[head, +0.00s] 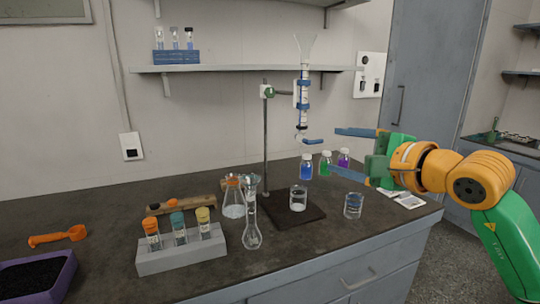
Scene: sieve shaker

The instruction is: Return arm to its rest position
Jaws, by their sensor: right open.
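My right arm comes in from the right, orange and green. My right gripper (342,151) is open, with two blue fingers pointing left, one above the other. Nothing shows between the fingertips. It hovers above the counter's right part, just right of a stand (266,140) that carries a clamped glass column (303,95). The lower finger passes in front of or close by small bottles with blue (306,168), green (325,164) and purple (343,158) contents; I cannot tell whether it touches them. My left gripper is not in view.
A beaker (299,198) sits on the stand's dark base, with another beaker (353,206) to its right. A flask (233,200), tall glass cylinder (251,222), tube rack (181,256), orange scoop (57,237) and purple tray (62,276) stand leftward. The front right counter is clear.

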